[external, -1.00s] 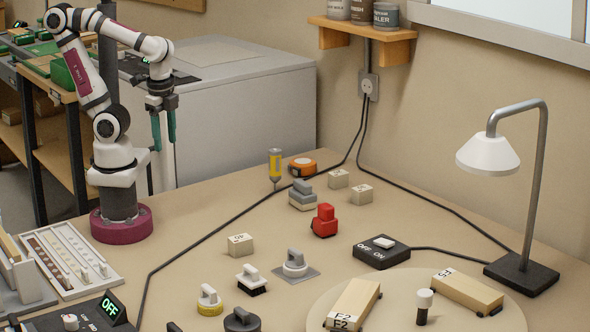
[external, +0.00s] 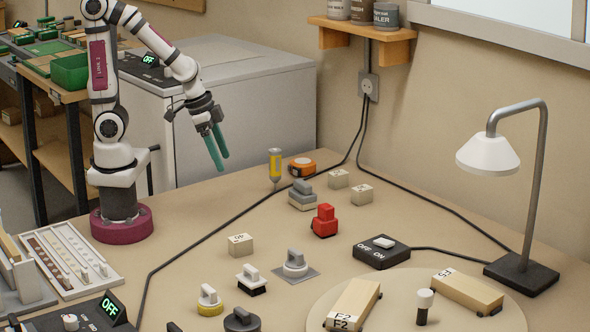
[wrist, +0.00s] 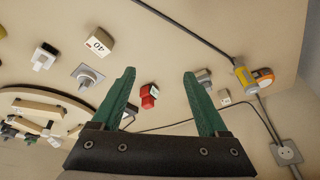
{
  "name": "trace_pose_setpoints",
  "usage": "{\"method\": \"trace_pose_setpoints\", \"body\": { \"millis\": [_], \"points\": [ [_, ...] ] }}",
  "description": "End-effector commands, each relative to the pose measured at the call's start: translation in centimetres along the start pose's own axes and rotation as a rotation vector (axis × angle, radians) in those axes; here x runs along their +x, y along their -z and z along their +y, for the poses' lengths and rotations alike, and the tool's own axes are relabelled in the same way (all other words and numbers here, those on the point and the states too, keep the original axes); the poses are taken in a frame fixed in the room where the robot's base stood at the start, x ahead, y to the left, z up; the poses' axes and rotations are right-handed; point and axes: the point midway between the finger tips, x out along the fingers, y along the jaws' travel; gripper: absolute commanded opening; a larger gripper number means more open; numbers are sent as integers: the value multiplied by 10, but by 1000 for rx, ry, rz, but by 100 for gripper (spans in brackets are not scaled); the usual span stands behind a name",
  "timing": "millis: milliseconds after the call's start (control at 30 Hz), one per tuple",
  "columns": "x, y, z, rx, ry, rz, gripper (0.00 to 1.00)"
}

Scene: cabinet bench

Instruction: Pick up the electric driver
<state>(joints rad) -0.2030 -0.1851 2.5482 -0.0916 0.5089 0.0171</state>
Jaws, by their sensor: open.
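A yellow and grey upright tool with a thin tip pointing down (external: 275,165) stands at the back of the bench; it looks most like the electric driver, though it is small in the picture. In the wrist view this yellow tool (wrist: 244,78) lies to the right of my fingers. My gripper (external: 222,162) has two green fingers, apart and empty. It hangs in the air left of the yellow tool, tilted down to the right. In the wrist view my gripper (wrist: 159,73) has nothing between its fingertips.
An orange tape measure (external: 302,167) sits just right of the yellow tool. A grey block-like item (external: 302,196) and a red item (external: 325,221) stand nearer. A black cable (external: 200,235) crosses the bench. A lamp (external: 488,156) stands at right.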

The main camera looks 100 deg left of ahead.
Motion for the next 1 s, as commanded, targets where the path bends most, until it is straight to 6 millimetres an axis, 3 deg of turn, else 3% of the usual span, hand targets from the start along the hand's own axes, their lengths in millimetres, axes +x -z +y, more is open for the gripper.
{"method": "trace_pose_setpoints", "body": {
  "millis": [33, 100, 167, 233, 333, 367, 500, 600, 1000],
  "points": [
    [24, 20, -20, -138, 22, 80, 77],
    [51, 48, -56, -335, 71, 236, 77],
    [70, 63, -94, -500, 125, 373, 77],
    [84, 68, -143, -683, 202, 534, 77],
    [89, 55, -198, -881, 308, 723, 77],
    [92, 50, -206, -885, 333, 752, 77],
    [119, 40, -205, -656, 415, 769, 77],
    [126, 36, -206, -596, 443, 777, 77],
    [168, 71, -244, -584, 451, 782, 77]
  ]
}}
